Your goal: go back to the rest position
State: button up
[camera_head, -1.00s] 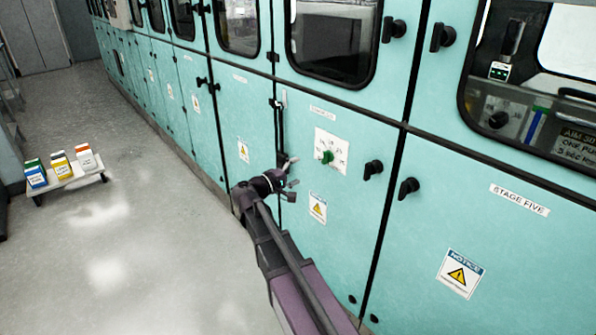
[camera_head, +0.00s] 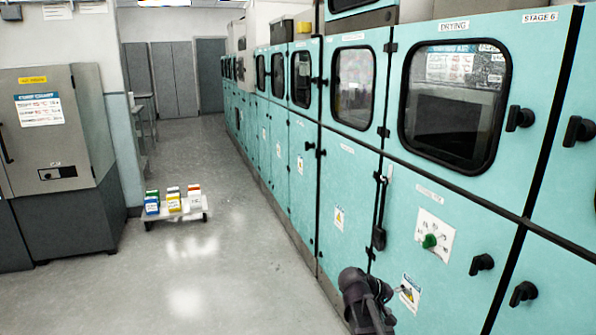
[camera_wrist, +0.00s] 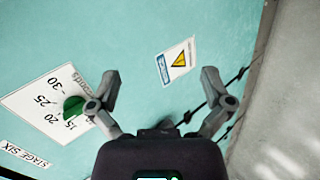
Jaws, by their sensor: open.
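My gripper (camera_wrist: 160,82) is open and empty in the wrist view, its two fingers spread in front of the teal cabinet front. The head view shows my gripper (camera_head: 392,291) small at the lower edge, below and left of the white dial plate (camera_head: 434,235). The green knob (camera_head: 429,241) is on that plate. In the wrist view the green knob (camera_wrist: 73,104) lies just left of the left finger, which partly overlaps it; I cannot tell the depth between them. The dial plate (camera_wrist: 42,103) shows numbers from 15 to 30.
Teal cabinets with black handles (camera_head: 482,264) line the right side. A low trolley (camera_head: 180,216) with several coloured boxes stands on the floor at left. A grey cabinet (camera_head: 55,150) is at far left. The floor (camera_head: 230,260) between is clear.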

jog(key=s+a+f+m+g+y+p, duration=0.1)
jog(key=s+a+f+y, duration=0.2)
jog(key=s+a+y, duration=0.3)
jog(key=s+a+f+m+g+y, duration=0.1)
jog(key=s+a+f+g+y, duration=0.1)
jog(key=s+a+f+y, duration=0.35)
notch_tip(320, 180, up, 23)
jog(key=s+h+p, duration=0.1)
jog(key=p, duration=2)
jog(key=shift+s, duration=0.2)
